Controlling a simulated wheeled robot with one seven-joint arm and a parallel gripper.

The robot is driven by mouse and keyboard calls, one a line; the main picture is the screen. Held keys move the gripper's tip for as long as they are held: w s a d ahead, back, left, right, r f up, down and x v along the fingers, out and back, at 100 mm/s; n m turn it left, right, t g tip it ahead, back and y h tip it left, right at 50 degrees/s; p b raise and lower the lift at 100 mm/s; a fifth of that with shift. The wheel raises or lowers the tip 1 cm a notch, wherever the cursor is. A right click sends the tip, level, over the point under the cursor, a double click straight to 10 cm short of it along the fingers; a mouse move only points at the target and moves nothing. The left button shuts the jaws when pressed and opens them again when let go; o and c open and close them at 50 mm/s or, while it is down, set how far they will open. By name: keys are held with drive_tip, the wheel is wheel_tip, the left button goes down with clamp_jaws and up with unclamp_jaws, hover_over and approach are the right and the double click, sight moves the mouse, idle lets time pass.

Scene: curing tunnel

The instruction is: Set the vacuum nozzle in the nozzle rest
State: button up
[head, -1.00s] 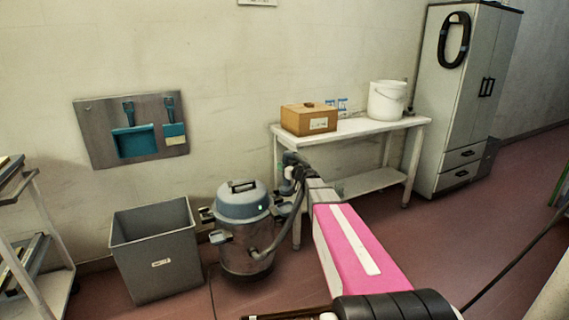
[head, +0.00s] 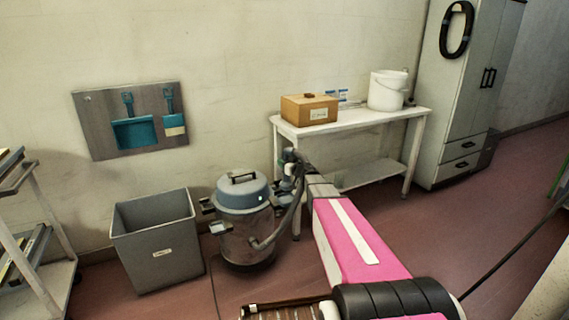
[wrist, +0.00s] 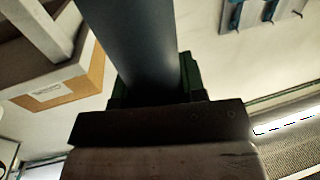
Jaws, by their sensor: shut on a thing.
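My gripper (head: 289,168) is at the far end of my pink arm, in front of the white table's left leg and just right of the vacuum's lid. In the wrist view, my gripper (wrist: 150,92) has its green jaws shut on a dark grey tube, the vacuum nozzle (wrist: 130,38). Its tip is out of the wrist view. The vacuum (head: 244,225) is a drum with a blue-grey lid on the floor; its hose (head: 268,240) curves up toward my gripper. A small grey bracket (head: 218,228) sticks out on the vacuum's left side; I cannot tell whether it is the nozzle rest.
A grey bin (head: 157,245) stands left of the vacuum. The white table (head: 350,124) behind holds a wooden box (head: 309,109) and a white bucket (head: 386,91). A rack (head: 45,225) stands at left, a cabinet (head: 470,100) at right. Floor right of my arm looks clear.

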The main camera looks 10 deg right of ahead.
idle(0.4)
drive_tip(key=shift+f, duration=3.35)
drive_tip(key=o, duration=1.1)
drive_tip(key=shift+s, duration=0.1)
